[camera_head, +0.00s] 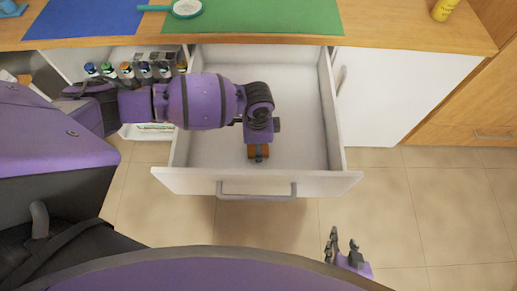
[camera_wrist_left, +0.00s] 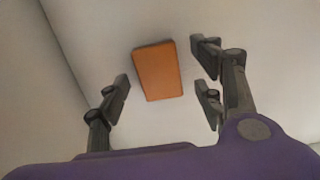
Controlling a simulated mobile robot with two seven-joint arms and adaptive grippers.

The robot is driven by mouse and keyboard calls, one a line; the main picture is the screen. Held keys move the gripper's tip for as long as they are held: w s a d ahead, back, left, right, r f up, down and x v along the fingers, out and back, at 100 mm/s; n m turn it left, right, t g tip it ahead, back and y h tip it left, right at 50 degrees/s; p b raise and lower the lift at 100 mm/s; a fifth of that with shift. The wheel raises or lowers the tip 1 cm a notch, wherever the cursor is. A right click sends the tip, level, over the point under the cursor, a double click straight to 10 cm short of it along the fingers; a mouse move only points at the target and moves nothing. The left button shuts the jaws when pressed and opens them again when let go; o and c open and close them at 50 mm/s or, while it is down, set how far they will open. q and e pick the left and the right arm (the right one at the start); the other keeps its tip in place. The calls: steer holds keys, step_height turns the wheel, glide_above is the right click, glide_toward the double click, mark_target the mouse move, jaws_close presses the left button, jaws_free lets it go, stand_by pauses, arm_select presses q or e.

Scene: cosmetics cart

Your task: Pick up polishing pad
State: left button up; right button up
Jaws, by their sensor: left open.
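The polishing pad, an orange-brown rectangular block (camera_wrist_left: 158,70), lies on the white floor of the open drawer (camera_head: 200,150). In the head view the pad (camera_head: 266,151) shows near the drawer's front wall, partly covered by my left gripper (camera_head: 258,153). In the left wrist view my left gripper (camera_wrist_left: 162,88) is open, with one finger left of the pad and two fingers right of it. Gaps show between the fingers and the pad. My right gripper (camera_head: 343,246) is open and empty, outside the drawer at the lower right, over the floor.
Drawer walls stand around my left gripper, with a handle (camera_head: 257,190) in front. Several small bottles (camera_head: 125,70) stand left of the drawer. A blue mat (camera_head: 85,18), a green mat (camera_head: 265,15), a round-headed handled item (camera_head: 186,8) and a yellow container (camera_head: 444,9) are on the countertop.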

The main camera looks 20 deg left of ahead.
arm_select(q)
steer(key=shift+s+f, duration=0.1)
steer(key=shift+f, duration=0.5)
steer(key=c, duration=1.3)
